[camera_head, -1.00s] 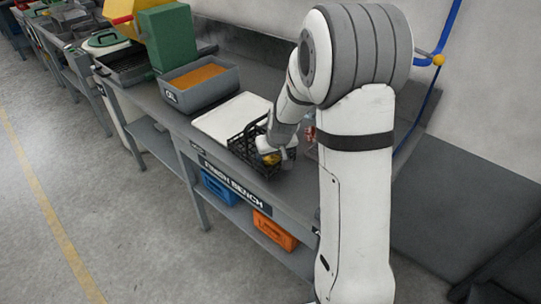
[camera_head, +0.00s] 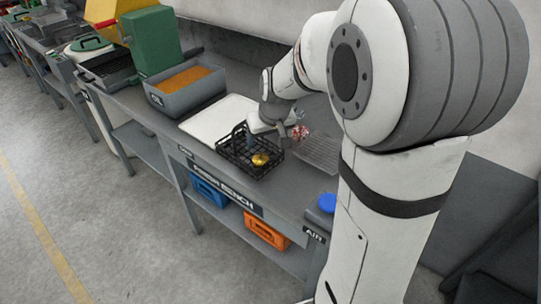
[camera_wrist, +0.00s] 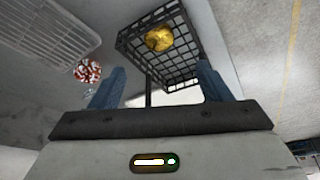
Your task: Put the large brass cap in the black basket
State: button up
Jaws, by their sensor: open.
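The large brass cap (camera_head: 260,159) is a round golden piece lying in the black basket (camera_head: 232,168), near its front right side. The basket is a wire-like crate on the bench. In the wrist view the brass cap (camera_wrist: 160,39) rests on the basket's grid floor, and the basket (camera_wrist: 190,82) lies beyond my fingers. My gripper (camera_wrist: 160,88) is open with nothing between its two blue fingers. In the head view my gripper (camera_head: 270,135) is above the basket's back right side, apart from the cap.
A red and white coil-like piece (camera_head: 300,132) is right of my gripper, near a ribbed grey rack (camera_head: 318,152). A white board (camera_head: 205,122) lies behind the basket. A grey bin with orange contents (camera_head: 165,100) stands to the left. A blue round item (camera_head: 327,203) sits near the front right.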

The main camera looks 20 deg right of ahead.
jog(key=s+a+r+m+g, duration=0.1)
jog(key=s+r, duration=0.1)
jog(key=s, duration=2)
jog(key=shift+s+r+g, duration=0.2)
jog(key=shift+r+g, duration=0.1)
jog(key=shift+g, duration=0.1)
jog(key=shift+a+r, duration=0.1)
jog(key=shift+r, duration=0.2)
